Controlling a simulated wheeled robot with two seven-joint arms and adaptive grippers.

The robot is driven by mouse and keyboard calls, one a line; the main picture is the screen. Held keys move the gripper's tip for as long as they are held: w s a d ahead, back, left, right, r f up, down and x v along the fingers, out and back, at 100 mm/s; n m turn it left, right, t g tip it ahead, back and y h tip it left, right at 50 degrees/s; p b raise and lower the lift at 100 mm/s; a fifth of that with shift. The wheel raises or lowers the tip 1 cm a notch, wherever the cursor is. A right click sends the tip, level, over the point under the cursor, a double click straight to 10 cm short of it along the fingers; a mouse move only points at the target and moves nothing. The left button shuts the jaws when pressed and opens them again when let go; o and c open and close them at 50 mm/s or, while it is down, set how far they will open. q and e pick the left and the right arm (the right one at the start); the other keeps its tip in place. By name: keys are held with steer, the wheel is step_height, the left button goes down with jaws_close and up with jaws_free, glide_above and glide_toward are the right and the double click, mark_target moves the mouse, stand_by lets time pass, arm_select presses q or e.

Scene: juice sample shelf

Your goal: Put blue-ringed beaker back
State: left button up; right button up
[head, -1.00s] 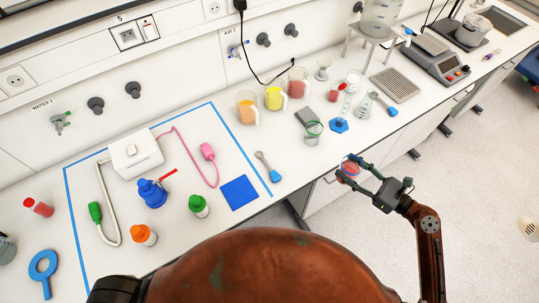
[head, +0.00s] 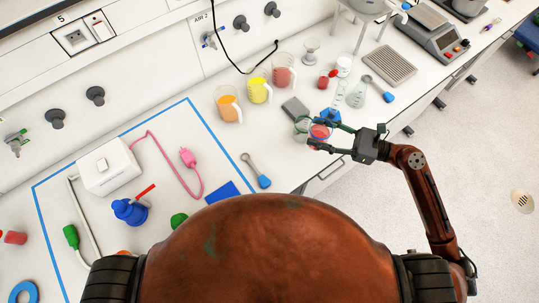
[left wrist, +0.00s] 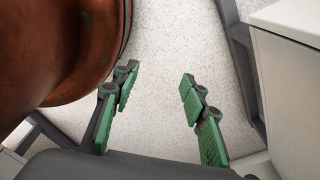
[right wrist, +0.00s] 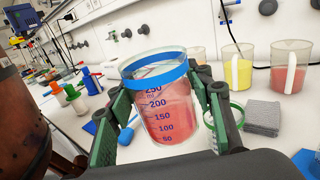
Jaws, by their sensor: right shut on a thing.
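The blue-ringed beaker (right wrist: 158,104) holds red liquid and has a blue band round its rim. My right gripper (right wrist: 163,88) is shut on it, a finger on each side, and holds it nearly upright. In the head view the beaker (head: 319,132) is at the bench's front edge, partly hidden by the right gripper (head: 322,133). I cannot tell its height above the bench. A green-ringed beaker (head: 301,126) stands close to its left. My left gripper (left wrist: 160,82) is open and empty above the floor.
Jugs with orange (head: 228,106), yellow (head: 259,90) and red (head: 283,72) liquid stand farther back. A blue-handled tool (head: 256,172) lies left.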

steer(key=shift+s+a+n+g, duration=0.3)
steer(key=shift+a+g, duration=0.2)
steer(key=shift+a, duration=0.05)
steer(key=a+f, duration=0.3)
steer(key=a, duration=0.1)
steer(key=w+a+f, duration=0.1)
steer(key=a+f, duration=0.2)
steer(key=a, duration=0.2)
steer(key=a+f, duration=0.3)
steer(key=a, duration=0.1)
steer(key=shift+w+a+f, duration=0.2)
steer(key=shift+w+a, duration=0.05)
arm_select(q)
steer(key=shift+w+f+b, duration=0.15)
steer(key=shift+f+b, duration=0.45)
steer(key=shift+f, duration=0.1)
arm_select(e)
steer(key=shift+a+f, duration=0.15)
steer(key=shift+f, duration=1.55)
arm_select(q)
steer(key=shift+f, duration=0.1)
arm_select(e)
steer(key=shift+f, duration=0.15)
steer(key=o, duration=1.6)
steer(key=shift+c, duration=0.2)
